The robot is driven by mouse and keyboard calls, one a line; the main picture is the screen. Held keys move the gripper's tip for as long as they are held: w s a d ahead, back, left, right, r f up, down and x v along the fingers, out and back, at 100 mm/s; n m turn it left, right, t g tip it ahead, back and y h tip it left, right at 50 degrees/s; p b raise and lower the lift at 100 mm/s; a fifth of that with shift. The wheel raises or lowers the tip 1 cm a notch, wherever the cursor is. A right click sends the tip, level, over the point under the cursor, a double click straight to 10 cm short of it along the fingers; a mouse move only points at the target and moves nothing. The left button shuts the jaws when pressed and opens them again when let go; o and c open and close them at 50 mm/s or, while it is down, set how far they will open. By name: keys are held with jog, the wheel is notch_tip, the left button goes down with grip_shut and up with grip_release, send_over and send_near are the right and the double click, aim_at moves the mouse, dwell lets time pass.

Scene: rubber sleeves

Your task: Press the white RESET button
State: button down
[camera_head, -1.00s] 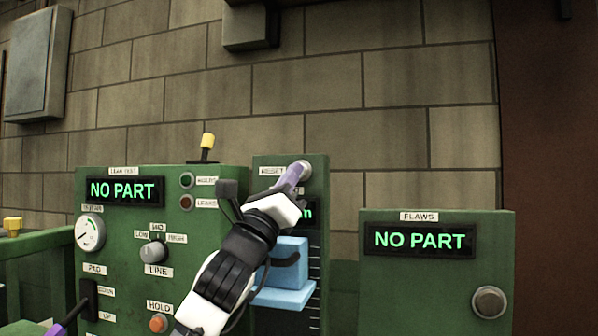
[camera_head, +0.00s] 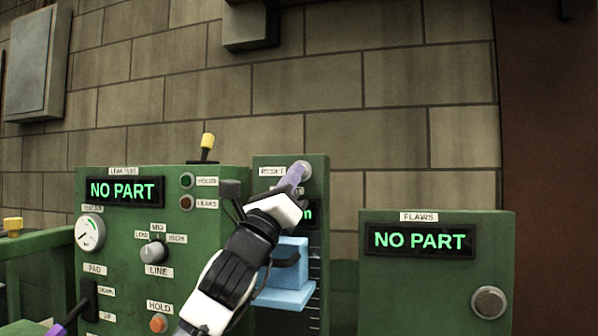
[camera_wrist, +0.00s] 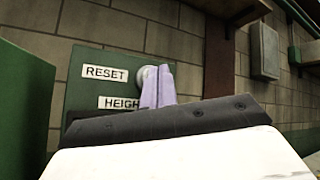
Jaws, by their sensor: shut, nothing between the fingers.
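The white RESET button (camera_head: 305,168) is a round knob at the top right of the narrow green height panel (camera_head: 262,187), beside a RESET label (camera_head: 272,171). It also shows in the wrist view (camera_wrist: 151,72), partly hidden behind my fingers. My gripper (camera_head: 294,177) is shut and empty, its purple fingertips at the button's lower left in the head view. In the wrist view the fingers (camera_wrist: 158,85) overlap the button's right and lower part. Whether they touch it I cannot tell.
A light blue block carriage (camera_head: 290,275) sits on the height panel below my wrist. A green panel with a NO PART display (camera_head: 122,190), gauge and knobs stands left. A yellow-topped lever (camera_head: 207,147) rises behind it. A FLAWS panel (camera_head: 430,290) stands right.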

jog(key=shift+w+d, duration=0.1)
jog(key=shift+w, duration=0.2)
dwell(0.4)
jog(key=shift+s, duration=0.15)
jog(key=shift+s+a, duration=0.25)
jog(key=shift+s, duration=0.3)
jog(key=shift+s+a+b, duration=0.25)
jog(key=shift+s+b, duration=0.05)
jog(key=shift+s, duration=0.5)
jog(key=shift+s+a+b, duration=0.25)
jog(key=shift+s, duration=0.55)
jog(key=shift+s+a+b, duration=0.25)
jog(key=shift+s+b, duration=0.05)
jog(key=shift+s, duration=0.5)
